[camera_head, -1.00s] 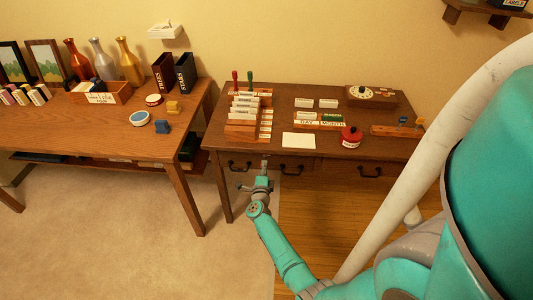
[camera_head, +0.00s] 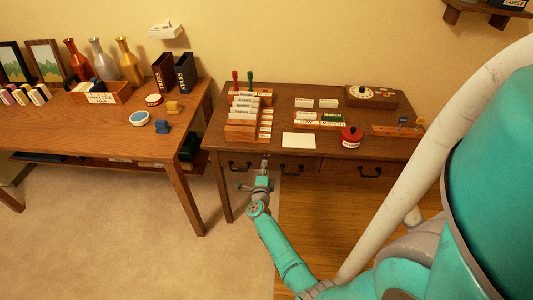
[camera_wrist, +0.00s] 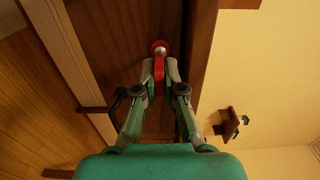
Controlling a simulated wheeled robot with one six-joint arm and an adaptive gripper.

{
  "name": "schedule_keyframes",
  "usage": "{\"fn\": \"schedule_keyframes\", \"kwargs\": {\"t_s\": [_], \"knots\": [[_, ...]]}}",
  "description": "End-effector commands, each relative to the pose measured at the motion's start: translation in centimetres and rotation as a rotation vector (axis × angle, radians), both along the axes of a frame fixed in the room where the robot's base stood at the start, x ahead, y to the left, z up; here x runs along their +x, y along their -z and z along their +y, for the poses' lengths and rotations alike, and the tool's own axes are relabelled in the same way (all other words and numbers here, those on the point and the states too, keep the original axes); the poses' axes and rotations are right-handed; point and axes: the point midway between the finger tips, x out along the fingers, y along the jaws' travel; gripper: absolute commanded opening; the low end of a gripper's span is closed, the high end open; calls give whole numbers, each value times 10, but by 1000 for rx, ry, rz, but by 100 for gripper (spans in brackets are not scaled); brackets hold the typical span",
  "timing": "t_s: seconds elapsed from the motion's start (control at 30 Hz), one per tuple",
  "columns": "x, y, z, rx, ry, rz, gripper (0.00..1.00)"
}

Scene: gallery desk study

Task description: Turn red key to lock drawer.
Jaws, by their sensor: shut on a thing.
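The red key (camera_wrist: 159,66) shows in the wrist view, standing at a round metal lock (camera_wrist: 158,46) on the desk's drawer front. My gripper (camera_wrist: 159,82) is shut on the red key, with one finger on each side of it. In the head view my gripper (camera_head: 264,166) is at the front of the right desk (camera_head: 345,158), by the drawer fronts and between two dark handles. The key is hidden there by the gripper. How deep the key sits in the lock cannot be told.
Dark drawer handles (camera_head: 239,165) and (camera_head: 370,171) stick out of the desk front. The left table (camera_head: 85,132) holds several vases and boxes.

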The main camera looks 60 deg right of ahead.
Motion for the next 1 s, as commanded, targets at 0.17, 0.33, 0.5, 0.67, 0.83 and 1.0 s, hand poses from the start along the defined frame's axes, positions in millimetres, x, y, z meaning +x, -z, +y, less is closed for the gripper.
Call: {"fn": "schedule_keyframes", "kwargs": {"t_s": [0.17,0.33,0.5,0.67,0.83,1.0], "knots": [[1,-1,0,-1,0,0,0],[1,-1,0,-1,0,0,0],[1,-1,-1,-2,0,-1,0],[1,-2,-2,-2,0,-1,0],[2,-2,-2,-39,0,88,0],[2,-2,-2,-91,1,214,0]]}}
